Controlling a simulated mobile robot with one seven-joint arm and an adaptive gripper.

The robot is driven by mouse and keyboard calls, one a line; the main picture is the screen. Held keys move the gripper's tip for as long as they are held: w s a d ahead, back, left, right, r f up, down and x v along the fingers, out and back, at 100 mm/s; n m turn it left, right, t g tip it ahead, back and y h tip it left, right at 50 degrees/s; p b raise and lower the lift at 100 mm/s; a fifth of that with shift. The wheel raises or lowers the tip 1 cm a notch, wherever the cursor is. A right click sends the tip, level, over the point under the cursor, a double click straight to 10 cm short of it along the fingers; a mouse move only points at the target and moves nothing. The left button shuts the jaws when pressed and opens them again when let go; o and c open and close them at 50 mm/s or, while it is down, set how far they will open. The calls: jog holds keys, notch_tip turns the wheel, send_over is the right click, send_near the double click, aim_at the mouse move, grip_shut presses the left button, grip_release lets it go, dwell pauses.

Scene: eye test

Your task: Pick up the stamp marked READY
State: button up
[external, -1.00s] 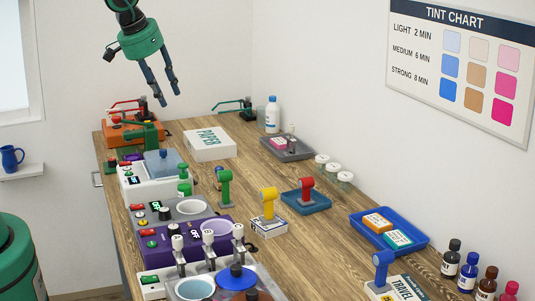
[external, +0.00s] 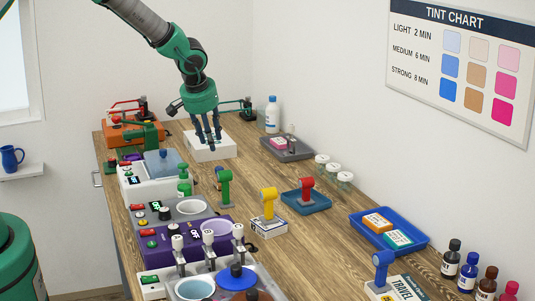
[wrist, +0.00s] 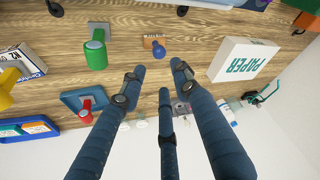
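Several upright stamps stand on the wooden bench; I cannot read READY on any. A green one (external: 226,187) stands on bare wood, also in the wrist view (wrist: 96,53). A yellow one (external: 268,203) is on a small white box. A red one (external: 306,189) is in a blue tray. A blue one (external: 382,266) stands at the front right. A small blue-knobbed piece on an orange-brown block (wrist: 158,48) has marks too small to read. My gripper (external: 211,141) is open and empty, fingers pointing down, over or in front of the white PAPER box (external: 209,153).
Button-panel machines (external: 186,236) line the left edge. A grey tray (external: 295,156), small jars (external: 333,171) and a white bottle (external: 272,115) are toward the back. A blue tray with ink pads (external: 360,236) and dark bottles (external: 451,259) stand right. Wood between the stamps is partly clear.

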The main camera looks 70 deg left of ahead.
aim_at(219, 167)
dwell(0.3)
jog(key=shift+b+x, duration=0.5)
jog(key=shift+x, duration=3.75)
jog(key=shift+b+x, duration=0.45)
jog(key=shift+x, duration=2.15)
jog(key=shift+c, duration=0.3)
grip_shut()
